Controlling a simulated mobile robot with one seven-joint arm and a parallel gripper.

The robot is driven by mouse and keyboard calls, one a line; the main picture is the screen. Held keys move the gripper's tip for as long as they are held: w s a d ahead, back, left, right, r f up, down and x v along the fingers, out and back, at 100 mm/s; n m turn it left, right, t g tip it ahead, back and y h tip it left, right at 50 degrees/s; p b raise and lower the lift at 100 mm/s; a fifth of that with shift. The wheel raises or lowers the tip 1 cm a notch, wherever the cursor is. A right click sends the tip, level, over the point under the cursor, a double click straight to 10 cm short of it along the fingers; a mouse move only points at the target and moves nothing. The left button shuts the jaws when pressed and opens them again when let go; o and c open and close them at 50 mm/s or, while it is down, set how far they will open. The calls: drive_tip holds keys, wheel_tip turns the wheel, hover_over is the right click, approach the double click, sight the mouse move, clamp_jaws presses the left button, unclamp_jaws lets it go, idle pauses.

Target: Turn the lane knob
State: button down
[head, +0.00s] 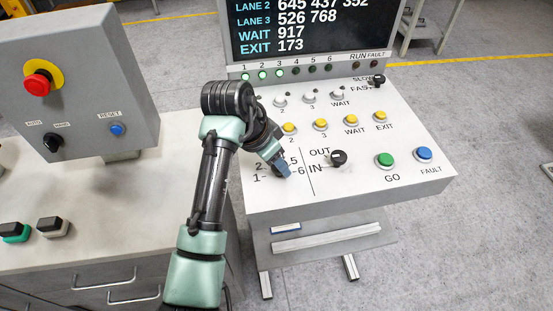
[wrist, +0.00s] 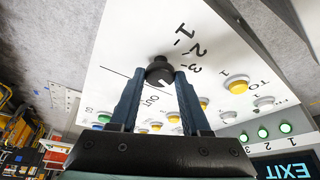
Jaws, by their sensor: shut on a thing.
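The lane knob (wrist: 159,68) is black and round, on the white sloped panel, with the printed numbers 1, 2 and 3 beside it in the wrist view. My gripper (wrist: 160,76) is shut on it, with one blue-grey finger on each side. In the head view my gripper (head: 283,171) reaches down onto the dial, where 1, 2, 5 and 6 show around it. The gripper hides the knob and the other numbers there. I cannot tell which number the knob points to.
The black OUT/IN knob (head: 338,158) sits close to the right. Yellow buttons (head: 320,124) lie just beyond, with green GO (head: 385,160) and blue FAULT (head: 424,154) buttons further right. Lamps 1 to 3 (head: 262,75) glow green. A grey box with a red emergency button (head: 38,84) stands left.

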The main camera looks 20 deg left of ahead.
drive_tip(key=shift+r+n, duration=0.15)
drive_tip(key=shift+n, duration=0.15)
drive_tip(key=n+y+p, duration=0.1)
drive_tip(key=n+p, duration=0.1)
drive_tip(key=p, duration=0.1)
drive_tip(key=shift+d+r+n+p, duration=0.1)
drive_tip(key=shift+d+n+p, duration=0.05)
drive_tip(key=shift+n+p, duration=0.15)
drive_tip(key=shift+d+n+t+y+p, duration=0.1)
drive_tip(key=shift+n+t+y+p, duration=0.4)
drive_tip(key=shift+n+p, duration=1.2)
drive_tip(key=shift+f+y, duration=0.2)
drive_tip(key=shift+y, duration=0.1)
drive_tip(key=shift+c, duration=1.9)
unclamp_jaws()
drive_tip(key=b+v, duration=0.1)
drive_tip(key=v, duration=1.2)
